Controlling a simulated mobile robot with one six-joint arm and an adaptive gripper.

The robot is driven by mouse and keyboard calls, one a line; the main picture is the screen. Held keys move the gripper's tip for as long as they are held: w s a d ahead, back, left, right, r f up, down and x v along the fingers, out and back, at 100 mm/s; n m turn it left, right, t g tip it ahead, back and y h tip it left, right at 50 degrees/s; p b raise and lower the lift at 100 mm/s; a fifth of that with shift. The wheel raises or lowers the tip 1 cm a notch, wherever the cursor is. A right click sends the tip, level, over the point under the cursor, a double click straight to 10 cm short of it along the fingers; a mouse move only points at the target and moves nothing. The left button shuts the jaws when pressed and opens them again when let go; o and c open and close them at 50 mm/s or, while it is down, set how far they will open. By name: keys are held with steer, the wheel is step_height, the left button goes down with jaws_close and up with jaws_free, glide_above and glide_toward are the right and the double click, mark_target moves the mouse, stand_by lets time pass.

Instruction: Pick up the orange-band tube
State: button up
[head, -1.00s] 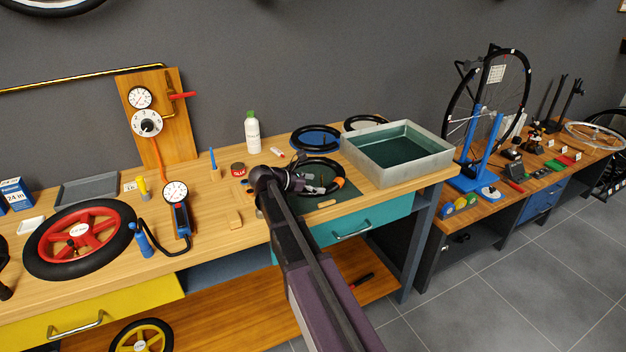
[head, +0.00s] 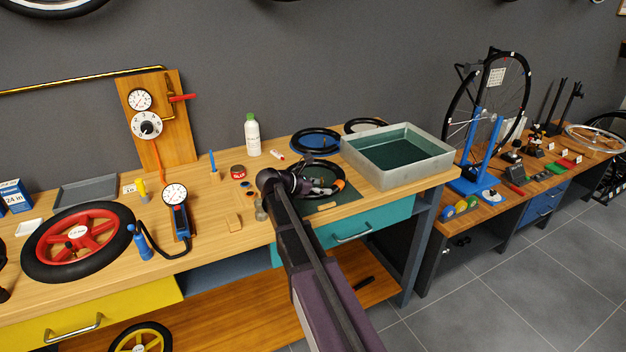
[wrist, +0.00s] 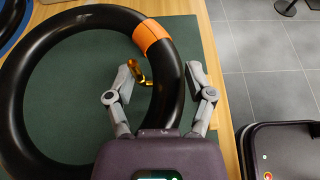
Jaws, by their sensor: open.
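The orange-band tube is a black ring lying on a dark green mat (wrist: 70,105). In the wrist view the tube (wrist: 32,62) fills the left and middle, with its orange band (wrist: 152,36) ahead of my gripper. My gripper (wrist: 162,72) is open, with one finger on each side of the tube's right-hand section. I cannot tell if the fingers touch it. A brass valve (wrist: 140,74) sticks out of the tube's inner side by the left finger. In the head view the tube (head: 322,162) is partly hidden by my wrist; its orange band (head: 340,185) shows.
A metal tank (head: 400,170) stands right of the tube on the bench. Another black tube on a blue mat (head: 296,144) lies behind. The bench edge is close on the right in the wrist view.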

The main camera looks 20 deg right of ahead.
jaws_close()
steer(key=shift+r, duration=0.2)
step_height(320, 180, up, 4)
steer(key=p, duration=0.4)
steer(key=shift+f, duration=0.15)
steer(key=s+a+p, duration=0.1)
steer(key=s+a, duration=0.1)
steer(key=s, duration=1.4)
steer(key=shift+r, duration=0.45)
